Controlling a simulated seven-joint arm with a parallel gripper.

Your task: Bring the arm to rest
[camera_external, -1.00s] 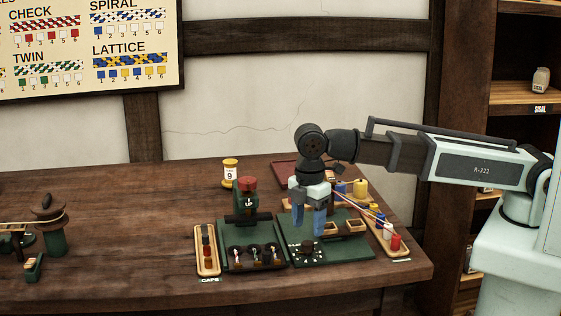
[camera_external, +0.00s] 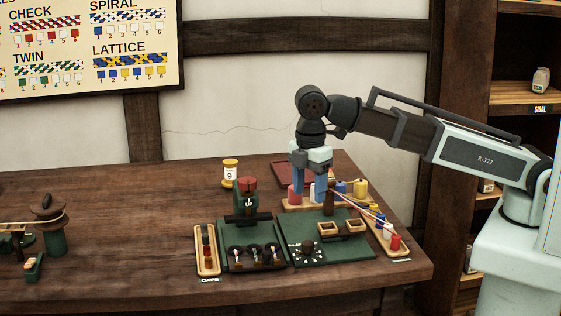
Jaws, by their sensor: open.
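My gripper (camera_external: 308,194) points down above the right part of the wooden table. Its two blue fingers are apart and I see nothing held between them.
A green stand with a red top (camera_external: 247,184) is left of my gripper. A tray of caps (camera_external: 207,262) lies at the table's front, and a tray of bobbins (camera_external: 395,242) at the right. A yellow spool marked 9 (camera_external: 230,173) stands behind. The table's left middle (camera_external: 130,225) is clear.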

